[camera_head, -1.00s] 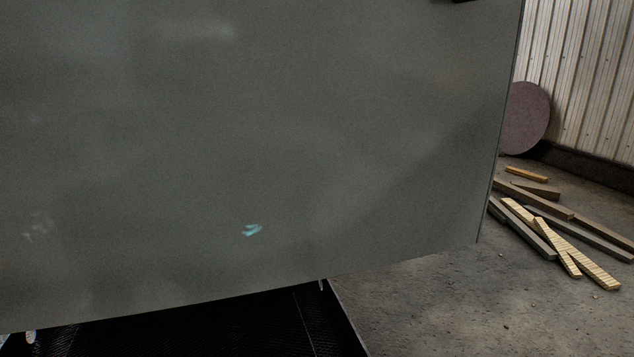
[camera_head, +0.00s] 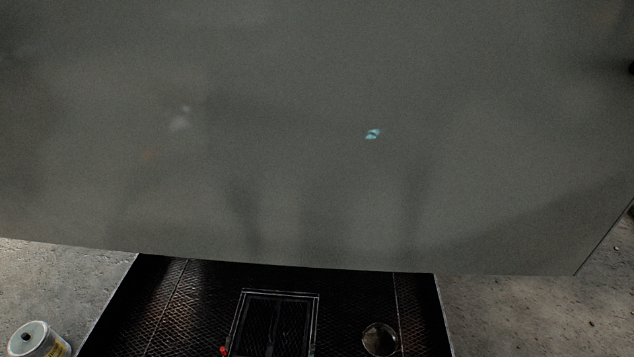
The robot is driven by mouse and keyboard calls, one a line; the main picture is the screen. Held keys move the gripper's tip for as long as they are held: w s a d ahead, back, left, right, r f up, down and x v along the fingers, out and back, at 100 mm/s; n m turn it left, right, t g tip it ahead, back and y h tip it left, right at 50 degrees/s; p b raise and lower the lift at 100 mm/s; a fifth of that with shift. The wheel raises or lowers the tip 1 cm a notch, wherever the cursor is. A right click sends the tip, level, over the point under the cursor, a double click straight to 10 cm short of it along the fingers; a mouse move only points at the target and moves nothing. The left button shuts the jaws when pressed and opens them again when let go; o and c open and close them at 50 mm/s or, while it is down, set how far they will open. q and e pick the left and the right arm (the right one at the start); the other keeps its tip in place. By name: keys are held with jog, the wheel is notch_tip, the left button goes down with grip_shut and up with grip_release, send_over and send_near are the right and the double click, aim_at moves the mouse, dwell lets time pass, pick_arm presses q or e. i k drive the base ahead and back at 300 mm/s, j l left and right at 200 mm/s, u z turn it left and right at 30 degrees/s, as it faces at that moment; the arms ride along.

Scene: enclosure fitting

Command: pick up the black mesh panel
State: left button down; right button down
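A black mesh panel with a thin pale rectangular frame (camera_head: 275,327) lies on a black mesh-topped surface (camera_head: 165,305) at the bottom middle of the head view. Its lower end is cut off by the picture edge. Neither of my grippers is in view, so I cannot see their state. Nothing is seen touching the framed panel apart from the surface under it.
A large flat grey wall of an enclosure (camera_head: 300,120) fills most of the view behind the mesh surface. A round dark-glassy object (camera_head: 380,338) and a small red spot (camera_head: 223,350) flank the panel. A pale can (camera_head: 42,340) stands lower left. Bare concrete floor (camera_head: 520,315) lies right.

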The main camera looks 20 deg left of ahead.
aim_at(273, 325)
jog(key=u, duration=1.05)
